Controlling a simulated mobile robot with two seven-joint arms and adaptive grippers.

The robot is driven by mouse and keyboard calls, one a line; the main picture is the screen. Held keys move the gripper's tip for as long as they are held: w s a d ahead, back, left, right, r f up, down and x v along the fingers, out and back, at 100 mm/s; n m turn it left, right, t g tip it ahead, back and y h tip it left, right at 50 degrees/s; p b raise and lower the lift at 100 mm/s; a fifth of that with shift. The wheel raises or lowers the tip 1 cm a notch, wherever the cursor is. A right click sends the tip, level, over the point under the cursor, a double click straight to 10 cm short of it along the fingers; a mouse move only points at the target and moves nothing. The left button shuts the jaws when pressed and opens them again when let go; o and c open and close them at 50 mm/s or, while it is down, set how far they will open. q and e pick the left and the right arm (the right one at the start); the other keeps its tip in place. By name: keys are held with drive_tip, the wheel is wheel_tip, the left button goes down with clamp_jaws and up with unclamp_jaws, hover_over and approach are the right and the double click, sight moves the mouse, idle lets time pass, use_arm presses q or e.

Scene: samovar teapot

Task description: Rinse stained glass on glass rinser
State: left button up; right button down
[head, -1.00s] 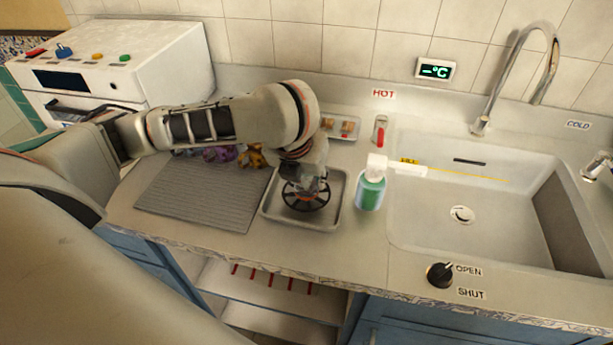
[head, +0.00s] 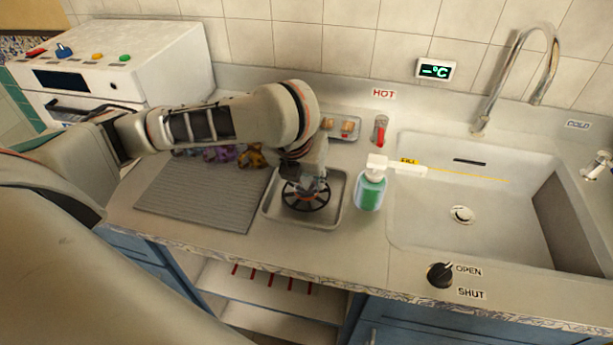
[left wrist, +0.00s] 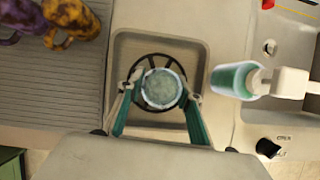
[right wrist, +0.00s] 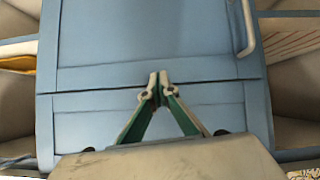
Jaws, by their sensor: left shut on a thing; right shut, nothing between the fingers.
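The glass (left wrist: 162,88) shows from above in the left wrist view, round with a pale rim and a cloudy grey-green inside. My left gripper (left wrist: 160,90) is shut on it, one finger on each side. The glass is over the black spoked rinser (left wrist: 135,72), which sits in a square metal tray (left wrist: 118,50). I cannot tell whether the glass touches the rinser. In the head view the left gripper (head: 308,178) points down over the rinser (head: 305,204), mostly hiding the glass. My right gripper (right wrist: 158,88) is shut and empty, before blue cabinet doors.
A green soap bottle (head: 370,190) with a white pump stands close right of the tray. The sink (head: 430,240) is farther right, with a drain knob (head: 440,274) in front. Left are a ribbed mat (head: 200,200) and coloured mugs (head: 250,156). A small tray (head: 343,128) sits behind.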

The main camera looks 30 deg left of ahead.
use_arm(q)
drive_tip(key=shift+r+p, duration=0.3)
drive_tip(key=shift+p, duration=0.3)
idle(0.6)
drive_tip(key=shift+o, duration=0.4)
idle(0.3)
drive_tip(key=shift+r, duration=0.1)
drive_tip(key=shift+r+p, duration=0.4)
drive_tip(key=shift+p, duration=0.15)
drive_tip(key=shift+r+p, duration=1.05)
drive_tip(key=shift+p, duration=0.95)
